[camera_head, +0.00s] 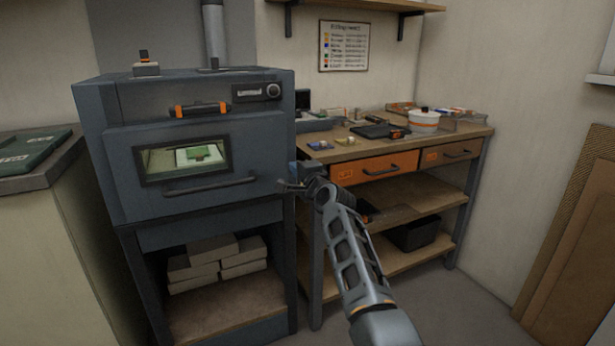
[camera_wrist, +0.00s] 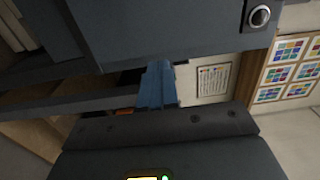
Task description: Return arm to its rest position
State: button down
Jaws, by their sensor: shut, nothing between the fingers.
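My gripper (camera_head: 290,184) is at the end of my arm, in front of the right edge of the kiln (camera_head: 110,160). Its fingers are shut and hold nothing. In the wrist view the blue fingers (camera_wrist: 158,84) are together, close to the dark kiln body (camera_wrist: 150,30). I cannot tell whether they touch it. The kiln door is closed, with a handle (camera_head: 210,186) below its window. Through the window a pale piece with a green patch (camera_head: 200,154) shows inside.
A workbench (camera_head: 350,150) with orange drawers stands right of the kiln, holding small items and a white pot (camera_head: 424,120). Bricks (camera_head: 215,262) lie under the kiln. A counter (camera_head: 40,180) is at the left. Brown panels (camera_head: 580,250) lean at the right. Floor is free between bench and panels.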

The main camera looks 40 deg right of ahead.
jog(key=s+a+f+n+y+p, duration=0.1)
jog(key=s+a+f+n, duration=0.4)
jog(key=s, duration=0.6)
jog(key=s+a+f+n+g+p, duration=0.15)
jog(key=s+a+f, duration=0.4)
jog(key=s, duration=0.55)
jog(key=s+a+f+n+y, duration=0.1)
jog(key=s+a+f+n, duration=0.4)
jog(key=s, duration=0.6)
jog(key=s+a+r+n+y, duration=0.1)
jog(key=s+a+r+n, duration=0.2)
jog(key=s, duration=0.6)
jog(key=s+a+r+n+y+p, duration=0.1)
jog(key=s+a+r+n, duration=0.2)
jog(key=s+a, duration=0.4)
jog(key=s+a+r+n+y, duration=0.1)
jog(key=s+a+r+n, duration=0.3)
jog(key=s, duration=0.7)
jog(key=shift+a+r+g+y+p, duration=0.3)
jog(key=shift+a+r+g+p, duration=0.15)
jog(key=shift+a+r, duration=0.35)
